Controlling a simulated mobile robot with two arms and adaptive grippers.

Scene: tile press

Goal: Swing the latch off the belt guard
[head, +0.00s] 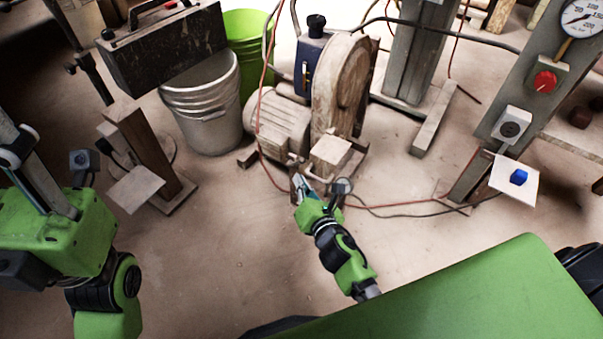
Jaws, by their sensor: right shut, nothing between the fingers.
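The belt guard (343,84) is a worn, pale brown rounded housing, standing upright on the machine in the middle of the head view. I cannot make out its latch as a separate part; it is small or hidden near my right gripper. My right gripper (299,184) is shut and empty, just below and in front of the guard, by the block (330,155) at its foot. Whether its fingers touch anything there I cannot tell. My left gripper (32,168) is at the left edge, far from the guard, and its finger opening is unclear.
A ribbed motor (280,125) sits left of the guard. A grey bucket (203,112) and a toolbox (165,45) stand further left. A post with a gauge (582,18) and red button (545,80) stands right. Cables cross the floor, which is otherwise open in front.

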